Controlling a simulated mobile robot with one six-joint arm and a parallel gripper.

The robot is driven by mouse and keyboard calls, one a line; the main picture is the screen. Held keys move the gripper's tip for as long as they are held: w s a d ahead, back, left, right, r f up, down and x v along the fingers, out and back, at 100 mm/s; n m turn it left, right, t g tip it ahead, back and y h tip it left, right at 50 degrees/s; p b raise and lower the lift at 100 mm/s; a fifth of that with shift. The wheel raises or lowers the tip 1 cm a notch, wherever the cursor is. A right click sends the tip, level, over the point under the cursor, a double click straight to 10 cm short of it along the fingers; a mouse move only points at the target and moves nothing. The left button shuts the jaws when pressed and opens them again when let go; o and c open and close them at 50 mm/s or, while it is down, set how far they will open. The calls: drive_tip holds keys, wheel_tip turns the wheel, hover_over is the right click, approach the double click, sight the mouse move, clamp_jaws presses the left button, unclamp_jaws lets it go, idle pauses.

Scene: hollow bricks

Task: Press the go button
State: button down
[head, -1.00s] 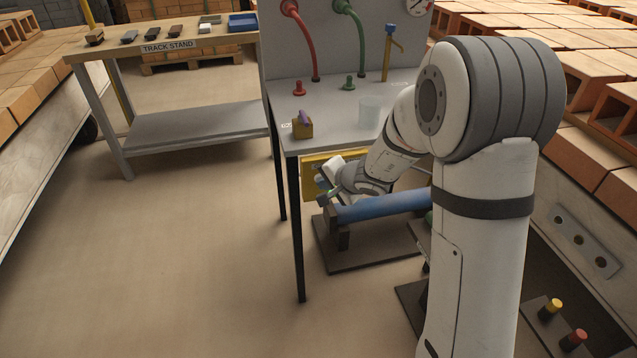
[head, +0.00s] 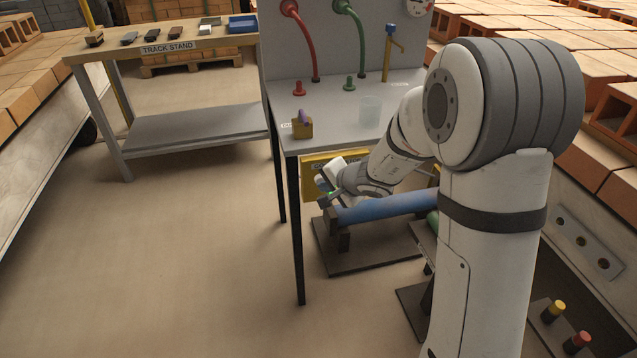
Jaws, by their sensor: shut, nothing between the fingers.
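My gripper (head: 326,192) is small in the head view, in front of a yellow panel (head: 309,180) under the front edge of the grey bench. It is shut and empty. It is close to the panel, but I cannot tell whether it touches it. No button marked go can be made out; the gripper and wrist cover much of the panel.
A blue roller (head: 390,207) on a dark stand is just below my wrist. Yellow (head: 553,310) and red (head: 577,342) knobs are at lower right. Floor at left is clear.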

drive_tip(key=s+d+b, duration=0.1)
drive_tip(key=s+b, duration=0.2)
drive_tip(key=s, duration=0.2)
drive_tip(key=shift+s+d+b, duration=0.3)
drive_tip(key=shift+s+b, duration=0.05)
drive_tip(key=shift+s, duration=0.05)
drive_tip(key=s+r+n+g+p, duration=0.1)
drive_tip(key=s+r+n+p, duration=0.1)
drive_tip(key=s+r+p, duration=0.3)
drive_tip(key=s+d+r+n+g+p, duration=0.1)
drive_tip(key=r+p, duration=0.2)
drive_tip(key=r, duration=0.4)
drive_tip(key=s+r+n+g+p, duration=0.1)
drive_tip(key=s+r+n+p, duration=0.1)
drive_tip(key=s+r+p, duration=0.3)
drive_tip(key=s+d+r+n+g+h+p, duration=0.2)
drive_tip(key=s+d+r+h+p, duration=0.4)
drive_tip(key=s+d+r+p, duration=0.6)
wheel_tip(320, 180, up, 3)
drive_tip(key=shift+d+n+p, duration=0.4)
drive_tip(key=shift+d+p, duration=0.2)
drive_tip(key=shift+p, duration=0.1)
